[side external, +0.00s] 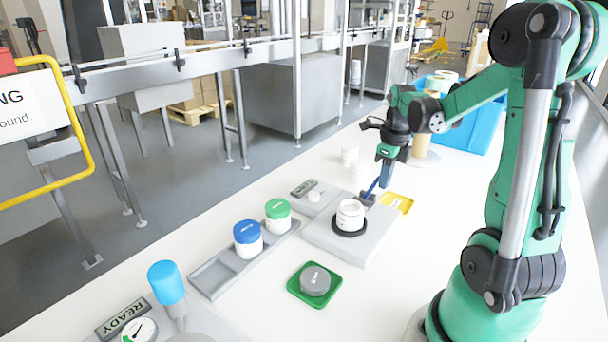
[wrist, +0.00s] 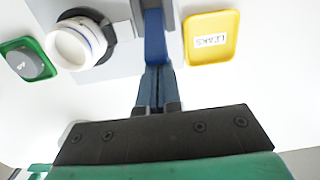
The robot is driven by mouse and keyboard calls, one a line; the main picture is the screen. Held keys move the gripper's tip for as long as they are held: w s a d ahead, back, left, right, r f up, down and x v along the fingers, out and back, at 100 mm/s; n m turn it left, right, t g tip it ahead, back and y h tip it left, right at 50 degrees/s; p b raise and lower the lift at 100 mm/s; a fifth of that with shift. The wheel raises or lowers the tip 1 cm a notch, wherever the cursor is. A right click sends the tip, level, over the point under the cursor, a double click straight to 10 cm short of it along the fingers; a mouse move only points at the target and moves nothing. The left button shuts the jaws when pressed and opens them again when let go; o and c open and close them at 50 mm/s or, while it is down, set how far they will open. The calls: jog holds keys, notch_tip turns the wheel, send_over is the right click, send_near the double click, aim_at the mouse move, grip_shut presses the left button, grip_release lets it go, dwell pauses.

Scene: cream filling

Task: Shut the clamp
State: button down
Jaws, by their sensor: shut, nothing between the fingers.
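The clamp has a blue lever (side external: 372,187) on a dark block (side external: 366,199), beside a white jar (side external: 350,214). The lever stands tilted up toward my gripper (side external: 386,181). The jar sits upright in a black ring (side external: 349,232) on a grey station (side external: 322,236). In the wrist view, my fingers (wrist: 157,72) are shut and empty, with their tips at the near end of the blue lever (wrist: 155,38). I cannot tell whether they touch it. The jar (wrist: 76,43) in its black ring shows left of the lever. The lever's far end is cut off there.
A yellow tray (side external: 405,196) labelled LEAKS lies just behind the station. A green tray (side external: 292,289) with a grey lid (side external: 315,281) lies in front. Blue-lidded (side external: 248,238) and green-lidded (side external: 278,214) jars stand in a grey rack (side external: 211,276). A blue crate (side external: 468,134) stands at the back.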

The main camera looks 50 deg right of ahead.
aim_at(365, 194)
jog(key=shift+w+r, duration=0.35)
jog(key=shift+w, duration=0.55)
jog(key=shift+w+r, duration=0.15)
jog(key=shift+w, duration=1.1)
jog(key=shift+r, duration=0.8)
jog(key=shift+s, duration=0.15)
